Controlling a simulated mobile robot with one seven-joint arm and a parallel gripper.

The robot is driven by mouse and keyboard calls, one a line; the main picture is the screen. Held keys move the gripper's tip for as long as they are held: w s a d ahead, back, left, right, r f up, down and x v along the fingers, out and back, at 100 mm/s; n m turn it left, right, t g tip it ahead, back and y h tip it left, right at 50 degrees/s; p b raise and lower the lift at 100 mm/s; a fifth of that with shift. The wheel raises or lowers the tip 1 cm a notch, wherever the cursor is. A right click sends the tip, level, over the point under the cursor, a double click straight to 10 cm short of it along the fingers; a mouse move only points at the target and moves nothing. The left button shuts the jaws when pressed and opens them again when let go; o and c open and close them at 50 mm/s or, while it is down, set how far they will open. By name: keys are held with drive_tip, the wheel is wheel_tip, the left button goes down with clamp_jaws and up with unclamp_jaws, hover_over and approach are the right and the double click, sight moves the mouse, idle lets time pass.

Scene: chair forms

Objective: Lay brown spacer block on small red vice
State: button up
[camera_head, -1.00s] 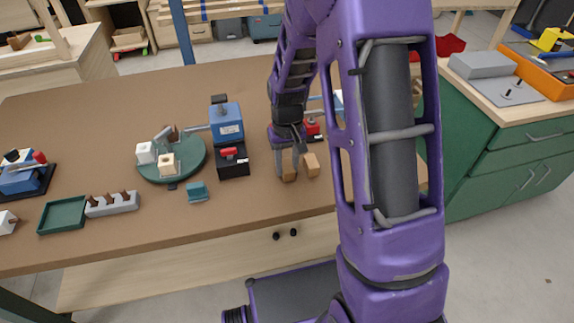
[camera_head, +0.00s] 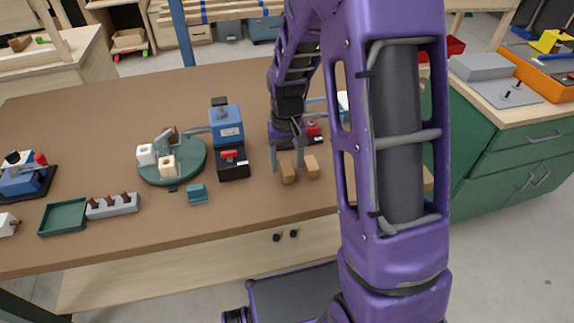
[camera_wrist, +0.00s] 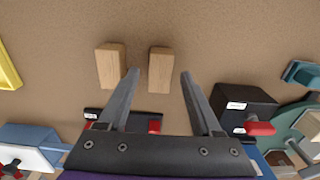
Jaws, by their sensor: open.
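Two small tan-brown wooden blocks lie side by side near the table's front edge, a left one (camera_head: 288,173) and a right one (camera_head: 312,167). I cannot tell which is the spacer block. In the wrist view they are swapped: one block (camera_wrist: 161,70) lies ahead between the lines of my fingers, the other (camera_wrist: 110,66) outside the left finger. My gripper (camera_wrist: 160,73) is open and empty; it also shows in the head view (camera_head: 287,160), just behind the left block. The small red vice (camera_head: 313,129) stands behind the blocks, partly hidden by my arm; my gripper mostly covers it in the wrist view.
A blue machine vice on a black base (camera_head: 232,165) stands left of my gripper. Farther left are a round green plate (camera_head: 190,178) with white and tan blocks, a teal piece (camera_head: 197,195), a grey pegged holder (camera_head: 112,206) and a green tray (camera_head: 63,218).

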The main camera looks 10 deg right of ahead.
sight(287, 167)
wheel_tip(287, 167, up, 10)
drive_tip(key=p, duration=0.1)
idle(0.5)
